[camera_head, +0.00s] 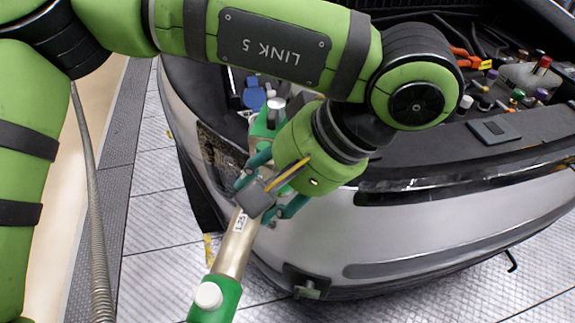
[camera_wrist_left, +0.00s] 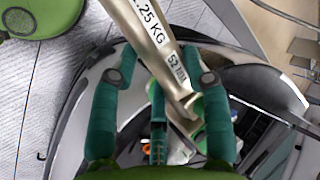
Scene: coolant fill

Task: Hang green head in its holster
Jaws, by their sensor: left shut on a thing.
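The held tool has a metallic tube (camera_head: 236,240) with a "1.25" label and a green end (camera_head: 217,303) with a white knob at the bottom of the head view. My left gripper (camera_head: 264,194) is shut on this tube, which hangs tilted in front of the car. In the left wrist view the tube (camera_wrist_left: 146,25) passes between the teal fingers of my left gripper (camera_wrist_left: 158,50). A green piece with a pale cap (camera_head: 266,127) shows behind my wrist; I cannot tell whether it belongs to the tool. I cannot make out a holster. My right gripper is not in view.
A silver car front (camera_head: 440,225) with an open engine bay fills the middle and right. Caps and orange connectors (camera_head: 468,60) sit in the bay. A grey corrugated hose (camera_head: 92,200) hangs at the left. The tiled floor (camera_head: 160,255) is clear at the lower left.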

